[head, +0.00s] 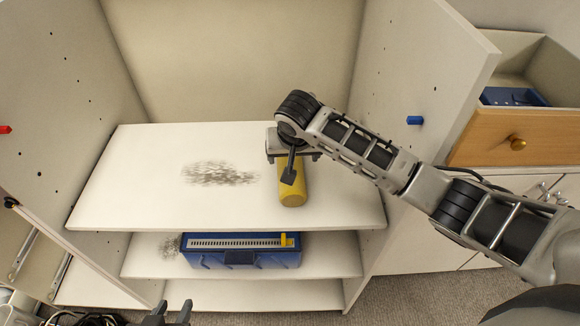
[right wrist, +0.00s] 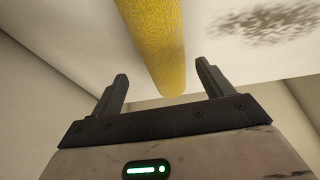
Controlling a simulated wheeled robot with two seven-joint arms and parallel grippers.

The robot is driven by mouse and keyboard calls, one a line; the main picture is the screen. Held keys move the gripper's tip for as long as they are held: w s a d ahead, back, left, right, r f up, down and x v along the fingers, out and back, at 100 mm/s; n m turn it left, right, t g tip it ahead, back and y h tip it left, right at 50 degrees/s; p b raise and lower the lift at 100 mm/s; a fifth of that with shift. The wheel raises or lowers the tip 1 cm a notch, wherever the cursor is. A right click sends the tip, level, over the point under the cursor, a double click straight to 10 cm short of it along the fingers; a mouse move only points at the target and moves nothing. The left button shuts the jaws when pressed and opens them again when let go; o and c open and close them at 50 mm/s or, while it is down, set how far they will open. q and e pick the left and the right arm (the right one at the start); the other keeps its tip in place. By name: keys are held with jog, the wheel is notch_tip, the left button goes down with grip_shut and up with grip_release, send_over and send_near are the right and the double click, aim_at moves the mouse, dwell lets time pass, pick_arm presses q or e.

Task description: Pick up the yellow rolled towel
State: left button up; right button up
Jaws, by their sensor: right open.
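The yellow rolled towel (head: 292,192) lies on the top shelf, pointing toward the front edge, with its far part hidden under my right gripper. My right gripper (head: 290,172) is above the towel. In the right wrist view the towel (right wrist: 155,40) runs between the two spread fingers of the right gripper (right wrist: 161,76), with a gap on both sides. Whether the fingers reach down beside it I cannot tell. My left gripper (head: 170,311) shows only its fingertips at the bottom edge, apart and empty.
The white top shelf (head: 130,190) has a dark smudge (head: 220,174) left of the towel. Cabinet side walls stand left and right. A blue box (head: 240,258) sits on the shelf below. An open wooden drawer (head: 500,152) is at the right.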

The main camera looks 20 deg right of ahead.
jog(key=x, duration=0.6)
jog(key=shift+w+a+f, duration=0.15)
jog(key=shift+a+f, duration=0.05)
jog(key=shift+a, duration=0.1)
jog(key=c, duration=1.1)
